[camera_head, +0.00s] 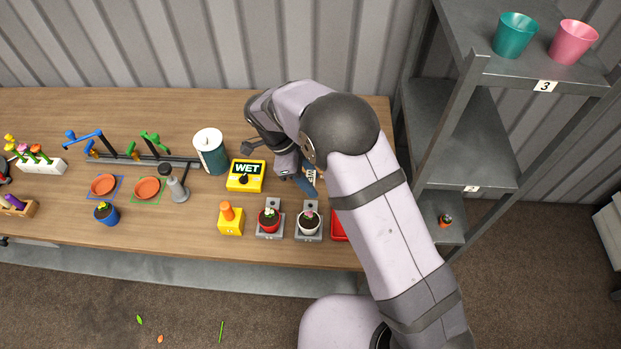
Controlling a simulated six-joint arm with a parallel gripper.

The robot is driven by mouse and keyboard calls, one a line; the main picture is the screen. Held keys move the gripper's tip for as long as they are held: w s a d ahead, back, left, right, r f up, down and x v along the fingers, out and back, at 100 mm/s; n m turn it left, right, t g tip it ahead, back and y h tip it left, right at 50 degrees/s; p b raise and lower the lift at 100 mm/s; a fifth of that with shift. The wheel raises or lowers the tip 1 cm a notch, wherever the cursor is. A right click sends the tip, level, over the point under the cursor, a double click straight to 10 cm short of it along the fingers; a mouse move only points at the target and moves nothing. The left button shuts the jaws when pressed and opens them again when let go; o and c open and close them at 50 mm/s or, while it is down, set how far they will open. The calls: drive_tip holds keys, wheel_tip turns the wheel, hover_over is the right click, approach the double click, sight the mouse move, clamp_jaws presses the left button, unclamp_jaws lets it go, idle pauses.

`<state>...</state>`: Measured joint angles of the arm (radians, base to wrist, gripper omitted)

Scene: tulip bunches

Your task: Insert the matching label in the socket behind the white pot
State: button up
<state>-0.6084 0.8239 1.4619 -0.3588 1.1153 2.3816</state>
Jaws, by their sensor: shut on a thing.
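The white pot (309,229) with dark soil and a small pinkish plant stands on a grey base (299,237) near the table's front edge. A socket (311,204) sits on the base just behind the pot. My gripper (307,184) is behind the white pot, largely hidden by my arm. It is shut on a small label (311,175), of which a pale, dark-marked part shows. I cannot read its marking or tell whether it touches the socket.
A red pot (268,226) on a similar grey base stands just left. A yellow WET box (246,187), an orange-topped yellow block (231,228) and a teal-and-white canister (211,160) are further left. A red tray (338,232) is partly hidden by my arm. Shelves (452,130) stand right.

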drive_tip(key=shift+f+b, duration=1.9)
drive_tip(key=shift+f, duration=0.7)
drive_tip(key=shift+b, duration=0.5)
drive_tip(key=shift+f+b, duration=0.95)
drive_tip(key=shift+f, duration=0.2)
idle(0.3)
drive_tip(key=shift+r, duration=0.15)
drive_tip(key=shift+r+p, duration=0.4)
drive_tip(key=shift+r, duration=0.25)
drive_tip(key=shift+f+b, duration=0.1)
drive_tip(key=shift+b, duration=0.4)
idle(2.1)
